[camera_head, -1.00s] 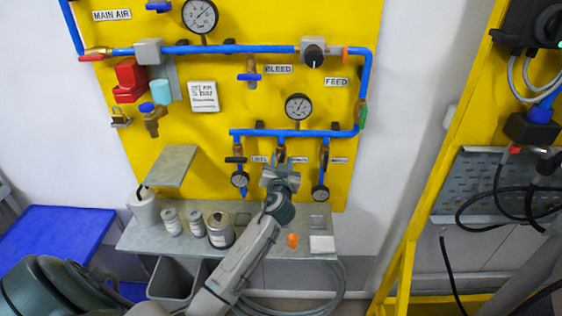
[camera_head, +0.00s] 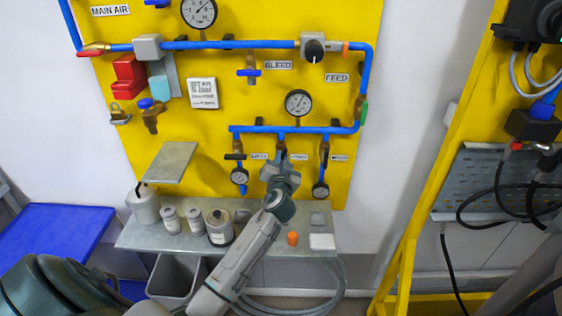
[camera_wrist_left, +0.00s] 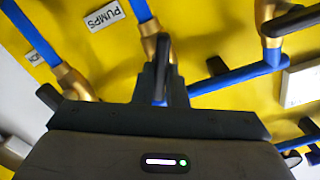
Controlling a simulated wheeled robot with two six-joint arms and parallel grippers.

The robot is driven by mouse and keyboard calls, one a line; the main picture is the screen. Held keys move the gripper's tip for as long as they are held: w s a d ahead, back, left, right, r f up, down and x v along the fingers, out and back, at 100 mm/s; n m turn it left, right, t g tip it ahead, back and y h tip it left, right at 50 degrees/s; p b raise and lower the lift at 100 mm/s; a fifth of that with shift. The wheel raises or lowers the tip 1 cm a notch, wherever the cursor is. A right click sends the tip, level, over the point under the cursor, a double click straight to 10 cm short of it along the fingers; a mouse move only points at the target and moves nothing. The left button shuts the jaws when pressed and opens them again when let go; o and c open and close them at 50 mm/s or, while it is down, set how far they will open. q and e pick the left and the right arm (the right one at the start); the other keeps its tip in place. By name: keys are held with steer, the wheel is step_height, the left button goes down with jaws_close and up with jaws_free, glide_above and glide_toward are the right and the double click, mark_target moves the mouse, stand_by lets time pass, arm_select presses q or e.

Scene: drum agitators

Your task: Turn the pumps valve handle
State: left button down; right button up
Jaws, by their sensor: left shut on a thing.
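The pumps valve (camera_head: 282,147) is the middle brass valve under the lower blue pipe on the yellow panel. In the left wrist view its brass body (camera_wrist_left: 152,42) stands beside the PUMPS label (camera_wrist_left: 104,15), which appears upside down. My left gripper (camera_head: 281,165) is at this valve, its fingers (camera_wrist_left: 162,82) shut on the dark valve handle (camera_wrist_left: 162,60). The fingers and hand hide much of the handle, so its exact angle is hard to tell. My right gripper is not in view.
A tilted grey plate (camera_head: 171,161) juts out at the left.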

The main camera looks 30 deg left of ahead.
arm_select(q)
steer(key=m, duration=0.3)
steer(key=shift+d+f, duration=0.1)
steer(key=shift+f, duration=0.05)
steer(key=m, duration=0.2)
steer(key=shift+m, duration=0.3)
steer(key=shift+d+f+m+p, duration=0.1)
steer(key=shift+f+m+p, duration=0.1)
steer(key=shift+m, duration=1.5)
steer(key=shift+f+m+p, duration=0.1)
steer(key=shift+m+p, duration=0.1)
steer(key=shift+m, duration=1.5)
steer(key=c, duration=1.5)
jaws_free()
steer(key=shift+o, duration=0.2)
steer(key=shift+r, duration=0.1)
